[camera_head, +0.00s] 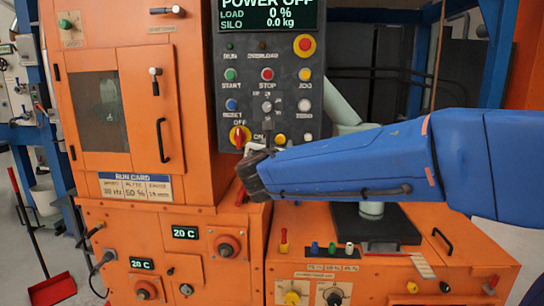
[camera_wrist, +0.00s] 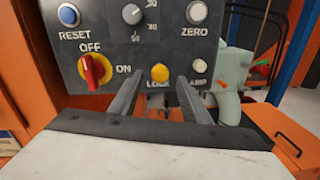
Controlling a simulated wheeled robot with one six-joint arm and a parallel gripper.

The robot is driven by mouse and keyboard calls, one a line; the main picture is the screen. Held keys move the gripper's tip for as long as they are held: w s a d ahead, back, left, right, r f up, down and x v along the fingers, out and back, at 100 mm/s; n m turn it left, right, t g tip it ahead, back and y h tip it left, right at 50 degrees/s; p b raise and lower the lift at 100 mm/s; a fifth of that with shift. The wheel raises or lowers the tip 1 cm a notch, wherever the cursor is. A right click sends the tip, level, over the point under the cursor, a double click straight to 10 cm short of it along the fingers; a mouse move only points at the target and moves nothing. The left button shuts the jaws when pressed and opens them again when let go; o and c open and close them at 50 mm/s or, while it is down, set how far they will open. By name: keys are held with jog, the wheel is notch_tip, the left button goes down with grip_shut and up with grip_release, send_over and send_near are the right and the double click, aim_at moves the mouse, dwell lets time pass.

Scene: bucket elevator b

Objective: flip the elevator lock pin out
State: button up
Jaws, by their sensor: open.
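The lock pin appears to be the yellow round knob (camera_wrist: 160,73) low on the dark control panel, above a partly hidden label starting "LO". A yellow knob also shows in the head view (camera_head: 280,139), just above my arm. My gripper (camera_wrist: 159,80) is open, with one finger on each side of the yellow knob in the wrist picture. Whether the fingers touch the knob or stop short of it, I cannot tell. In the head view my gripper (camera_head: 257,154) is at the panel's lower edge, its fingers mostly hidden.
A red-on-yellow rotary switch (camera_wrist: 95,71) stands left of the knob, its handle towards OFF. A white button (camera_wrist: 198,80) is close on the right. The display (camera_head: 267,16) reads POWER OFF. A pale green pipe (camera_wrist: 232,80) stands beyond the panel's right edge.

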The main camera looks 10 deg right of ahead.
jog(key=v, duration=1.4)
jog(key=s+d+f+m+g, duration=0.4)
jog(key=s+d+f+m, duration=0.15)
jog(key=d+f, duration=0.3)
jog(key=s+d+f+m+g, duration=0.4)
jog(key=d+f+m, duration=0.3)
jog(key=d, duration=0.2)
jog(key=s+a+f+m+g+y, duration=0.2)
jog(key=s+f+m+y, duration=0.4)
jog(key=s+f+m, duration=0.6)
jog(key=shift+s+a+f+m+g+y, duration=0.3)
jog(key=shift+s+m+g, duration=0.9)
jog(key=shift+m, duration=1.45)
jog(key=shift+s+a+r+t, duration=0.1)
jog(key=shift+s+t, duration=0.15)
jog(key=shift+t, duration=0.05)
